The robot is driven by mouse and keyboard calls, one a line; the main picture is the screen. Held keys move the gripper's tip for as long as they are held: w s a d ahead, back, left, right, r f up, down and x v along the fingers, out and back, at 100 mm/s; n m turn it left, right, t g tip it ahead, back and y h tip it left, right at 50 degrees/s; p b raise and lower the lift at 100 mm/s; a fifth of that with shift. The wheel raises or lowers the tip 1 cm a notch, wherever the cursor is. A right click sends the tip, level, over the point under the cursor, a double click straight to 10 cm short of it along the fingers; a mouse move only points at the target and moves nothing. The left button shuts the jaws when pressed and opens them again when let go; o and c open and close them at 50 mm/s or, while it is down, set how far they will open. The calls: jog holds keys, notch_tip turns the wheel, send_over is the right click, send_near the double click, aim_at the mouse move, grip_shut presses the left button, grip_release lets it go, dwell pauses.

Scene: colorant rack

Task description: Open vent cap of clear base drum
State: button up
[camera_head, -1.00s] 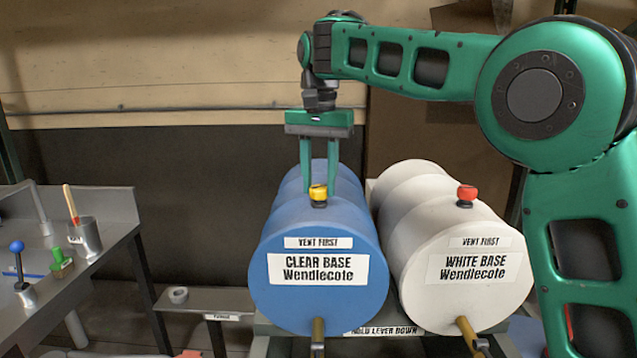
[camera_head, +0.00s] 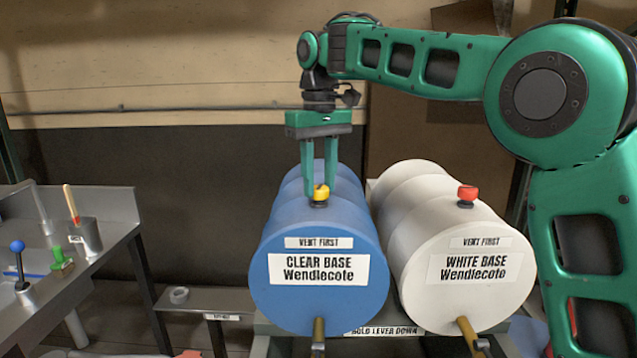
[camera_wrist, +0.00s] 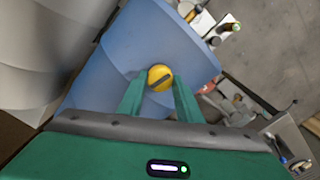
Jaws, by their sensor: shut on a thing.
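The clear base drum (camera_head: 318,275) is blue and lies on its side, with its labelled end facing the head camera. Its yellow vent cap (camera_head: 321,193) sits on top near that end, on a dark neck. My gripper (camera_head: 320,192) comes down from above with its green fingers on either side of the cap. In the wrist view the yellow cap (camera_wrist: 160,78), with a dark bar across its face, is between the fingertips (camera_wrist: 160,82). The gripper is shut on the cap. The blue drum (camera_wrist: 140,40) fills the area behind it.
The white base drum (camera_head: 455,260) with a red vent cap (camera_head: 468,194) lies close on the right. Brass taps (camera_head: 319,335) stick out below the drum ends. A grey bench (camera_head: 110,235) with cups and tools stands at the left, beside a low shelf (camera_head: 190,300).

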aim_at(320, 187)
jog(key=shift+w+d+r+n, duration=0.1)
jog(key=shift+n, duration=1)
jog(key=o, duration=1)
jog(key=shift+o, duration=0.2)
jog(key=shift+r, duration=3.7)
